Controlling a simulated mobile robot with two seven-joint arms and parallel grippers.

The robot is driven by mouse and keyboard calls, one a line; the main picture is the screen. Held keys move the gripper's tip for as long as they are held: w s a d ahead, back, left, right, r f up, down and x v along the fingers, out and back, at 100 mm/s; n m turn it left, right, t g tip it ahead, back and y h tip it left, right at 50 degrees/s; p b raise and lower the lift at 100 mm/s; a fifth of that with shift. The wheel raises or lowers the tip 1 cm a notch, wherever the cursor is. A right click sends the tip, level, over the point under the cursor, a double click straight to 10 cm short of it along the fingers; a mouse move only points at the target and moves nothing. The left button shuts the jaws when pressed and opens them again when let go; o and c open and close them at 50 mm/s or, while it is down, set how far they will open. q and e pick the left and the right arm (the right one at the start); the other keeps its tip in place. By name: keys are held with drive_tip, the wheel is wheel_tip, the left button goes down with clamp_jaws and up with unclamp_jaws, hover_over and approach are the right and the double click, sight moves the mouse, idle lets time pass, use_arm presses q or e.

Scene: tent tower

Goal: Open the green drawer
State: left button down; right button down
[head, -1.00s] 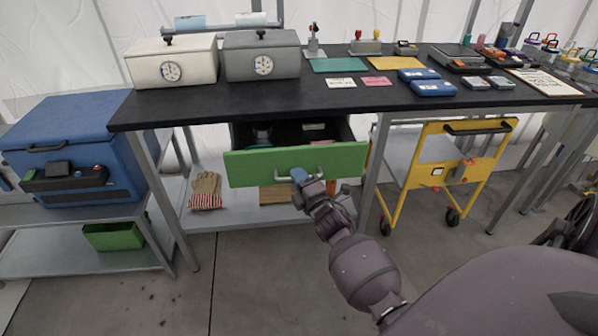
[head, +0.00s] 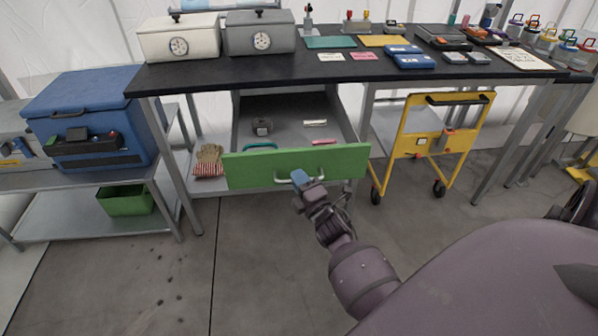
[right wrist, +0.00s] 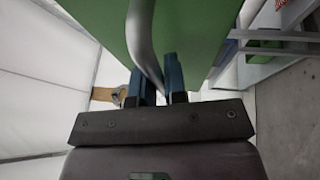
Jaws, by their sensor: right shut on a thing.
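The green drawer front (head: 240,168) hangs below the black tabletop in the head view, and the drawer is pulled well out. Its grey inside (head: 285,110) shows several small items lying in it. A metal bar handle (head: 284,182) is on the front. My right gripper (head: 303,180) is shut on this handle. In the right wrist view the green front (right wrist: 190,35) fills the upper middle, and the curved handle (right wrist: 142,45) runs down between the blue fingers of my right gripper (right wrist: 160,80). My left gripper is not in view.
The black table (head: 250,75) carries two boxes with dials and several small items. A blue cooler (head: 85,120) stands on a shelf at left. A yellow cart (head: 437,145) is to the right of the drawer. Grey floor (head: 250,270) in front is open.

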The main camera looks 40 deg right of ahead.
use_arm(q)
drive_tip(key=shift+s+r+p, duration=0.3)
drive_tip(key=shift+p, duration=0.1)
use_arm(e)
drive_tip(key=s+a, duration=0.1)
drive_tip(key=s, duration=0.2)
drive_tip(key=s+a, duration=0.1)
drive_tip(key=shift+s+a, duration=0.25)
drive_tip(key=shift+a, duration=0.1)
drive_tip(key=c, duration=1.5)
unclamp_jaws()
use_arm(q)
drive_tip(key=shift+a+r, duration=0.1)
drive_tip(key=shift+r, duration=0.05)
use_arm(e)
drive_tip(key=shift+o, duration=0.2)
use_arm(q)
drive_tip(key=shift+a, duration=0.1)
use_arm(e)
drive_tip(key=shift+s+f, duration=0.1)
drive_tip(key=shift+s, duration=0.05)
